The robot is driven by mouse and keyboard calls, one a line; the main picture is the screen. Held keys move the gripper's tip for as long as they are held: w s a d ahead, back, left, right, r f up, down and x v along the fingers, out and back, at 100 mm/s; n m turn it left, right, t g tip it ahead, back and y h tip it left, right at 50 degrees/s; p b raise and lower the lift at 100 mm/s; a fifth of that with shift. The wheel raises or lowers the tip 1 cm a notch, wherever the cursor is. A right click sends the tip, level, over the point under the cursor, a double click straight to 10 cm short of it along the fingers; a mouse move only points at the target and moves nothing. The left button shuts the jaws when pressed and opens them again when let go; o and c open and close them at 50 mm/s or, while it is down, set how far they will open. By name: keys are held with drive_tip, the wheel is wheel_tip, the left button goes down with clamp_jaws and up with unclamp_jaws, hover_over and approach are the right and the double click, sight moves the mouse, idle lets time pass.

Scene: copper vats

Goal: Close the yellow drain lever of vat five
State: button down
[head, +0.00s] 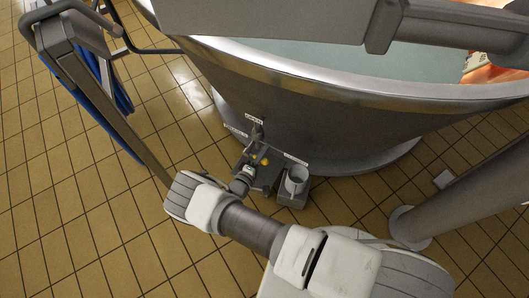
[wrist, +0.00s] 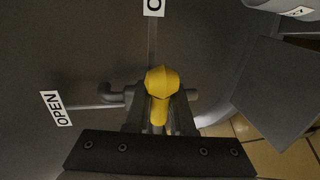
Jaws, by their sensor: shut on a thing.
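The yellow drain lever (wrist: 161,82) is in the middle of the wrist view, its faceted yellow end towards the camera. My gripper (wrist: 159,112) is shut on it, with dark fingers on both sides. In the head view small yellow spots of the lever (head: 265,161) show beside my gripper (head: 257,167), low on the side of the steel vat (head: 300,110). An OPEN label (wrist: 56,108) is left of the lever, and a second label (wrist: 154,6), cut off by the frame, is above it. The vat's number does not show.
A grey column (head: 465,190) rises from the tiled floor (head: 110,220) at the right. A metal frame with blue hose (head: 120,95) is at the left. Open floor lies at the lower left.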

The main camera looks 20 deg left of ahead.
drive_tip(key=shift+w+d+h, duration=0.1)
drive_tip(key=shift+d+h, duration=0.2)
drive_tip(key=shift+d, duration=0.3)
drive_tip(key=c, duration=0.8)
unclamp_jaws()
drive_tip(key=p+v, duration=0.3)
drive_tip(key=v, duration=1.4)
drive_tip(key=shift+s+p, duration=0.25)
drive_tip(key=shift+p, duration=0.05)
drive_tip(key=shift+r, duration=0.1)
